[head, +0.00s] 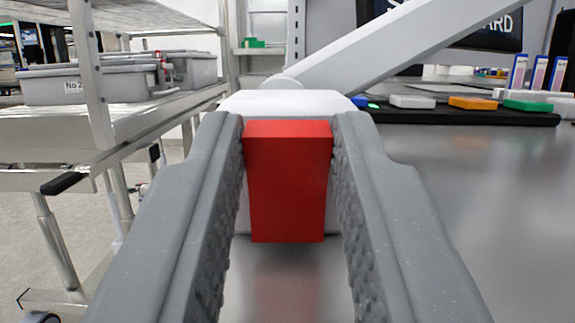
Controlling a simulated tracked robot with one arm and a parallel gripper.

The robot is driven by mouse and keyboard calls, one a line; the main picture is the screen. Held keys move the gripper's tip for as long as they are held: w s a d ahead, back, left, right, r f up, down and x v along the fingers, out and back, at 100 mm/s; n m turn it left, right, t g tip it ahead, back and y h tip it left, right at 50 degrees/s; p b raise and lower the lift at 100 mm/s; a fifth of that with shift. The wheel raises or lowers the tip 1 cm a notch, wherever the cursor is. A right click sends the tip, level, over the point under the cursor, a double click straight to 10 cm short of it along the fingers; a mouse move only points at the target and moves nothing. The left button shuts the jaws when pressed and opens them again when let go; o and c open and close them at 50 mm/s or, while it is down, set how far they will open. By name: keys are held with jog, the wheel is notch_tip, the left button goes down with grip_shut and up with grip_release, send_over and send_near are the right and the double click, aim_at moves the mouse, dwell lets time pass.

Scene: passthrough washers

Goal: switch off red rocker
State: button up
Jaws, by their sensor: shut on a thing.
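A red block-shaped piece (288,185), which appears to be the red rocker, stands straight ahead in the head view. Behind it is a white housing (290,101) with a pale slanted arm (400,45) rising to the right. My gripper (289,128) has one grey ridged finger on each side of the red piece and is shut on it. I cannot tell which way the rocker is set.
A grey worktop (480,190) extends to the right, with a black tray (455,117) of coloured blocks at its back. A metal shelf rack (130,125) with grey bins (95,84) stands at left.

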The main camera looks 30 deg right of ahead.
jog(key=shift+a, duration=0.1)
jog(key=o, duration=1)
jog(key=shift+s, duration=0.1)
jog(key=shift+p+v, duration=1.15)
jog(key=shift+v, duration=5.65)
jog(key=shift+f, duration=0.15)
